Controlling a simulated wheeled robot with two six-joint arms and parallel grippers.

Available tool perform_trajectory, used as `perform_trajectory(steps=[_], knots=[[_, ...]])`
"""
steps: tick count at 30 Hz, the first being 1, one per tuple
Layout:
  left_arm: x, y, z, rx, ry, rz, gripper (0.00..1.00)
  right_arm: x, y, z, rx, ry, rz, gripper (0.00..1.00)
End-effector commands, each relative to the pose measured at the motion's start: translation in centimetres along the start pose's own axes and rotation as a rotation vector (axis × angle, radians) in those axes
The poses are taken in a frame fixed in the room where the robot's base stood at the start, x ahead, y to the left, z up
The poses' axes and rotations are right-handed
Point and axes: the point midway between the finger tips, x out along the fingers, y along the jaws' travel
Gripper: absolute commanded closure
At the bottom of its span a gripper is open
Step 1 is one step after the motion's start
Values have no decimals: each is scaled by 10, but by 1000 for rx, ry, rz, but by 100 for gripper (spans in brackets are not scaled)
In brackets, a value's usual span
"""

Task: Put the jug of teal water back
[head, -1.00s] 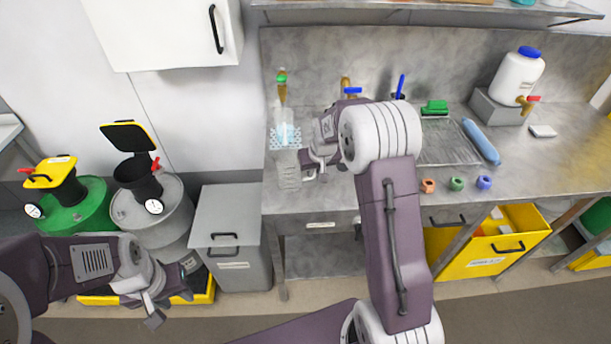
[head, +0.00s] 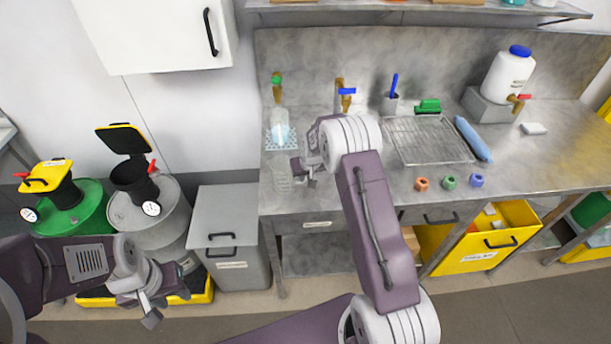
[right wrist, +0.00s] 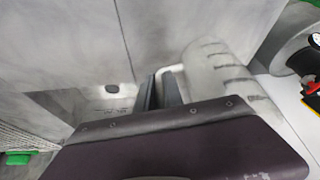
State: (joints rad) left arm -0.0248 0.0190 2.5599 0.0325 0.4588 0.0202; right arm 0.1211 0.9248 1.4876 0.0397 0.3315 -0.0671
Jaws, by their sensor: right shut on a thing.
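A clear jug (head: 281,177) with dark graduation marks is over the left front of the steel bench (head: 345,203), in front of the blue mat. It looks upright, close to or on the bench top; I cannot tell which. I see no teal colour in it. My right gripper (head: 301,170) is shut on its handle from the right. In the right wrist view the jug (right wrist: 222,80) is beside the fingers (right wrist: 161,90), with its pale handle between them. My left gripper (head: 167,304) looks open and empty, low in front of the drums.
A wire rack (head: 428,140), blue roll (head: 473,139) and several coloured rings lie to the right. Drums (head: 152,215) and a grey bin (head: 228,235) stand left of the bench.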

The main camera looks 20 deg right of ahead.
Motion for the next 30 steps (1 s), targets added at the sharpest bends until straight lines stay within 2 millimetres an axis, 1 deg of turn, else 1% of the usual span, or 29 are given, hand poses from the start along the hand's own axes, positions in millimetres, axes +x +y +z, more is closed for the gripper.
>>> perform_trajectory(steps=[1, 2, 3, 4, 12, 15, 17, 20, 30], knots=[[3, 0, 0, 0, 0, 0, 63, 3, 0, 1, 0, 0, 0, 100], [2, 0, 0, 0, 0, 0, 63, 2, 0, 1, 0, 0, 0, 82], [1, 0, 0, 0, 0, 0, 63, 2, 0, 1, 0, 0, 0, 71], [1, 0, 0, 0, 0, 0, 63, 2, 0, 1, 0, -1, 0, 66], [1, 0, 0, 0, 0, 0, 63, 1, 0, 1, 0, -1, 0, 66], [-4, 0, 0, 0, 0, 0, 63, -5, 0, -2, 0, 0, 0, 66], [-1, 0, 0, 0, 0, 0, 63, -8, 0, -1, 0, 1, 0, 66], [2, 0, 0, 0, 0, 0, 63, -25, 0, -2, 0, 2, 0, 66], [10, 0, 1, 0, 0, 0, 63, -92, 0, -1, 0, 2, 0, 66]])
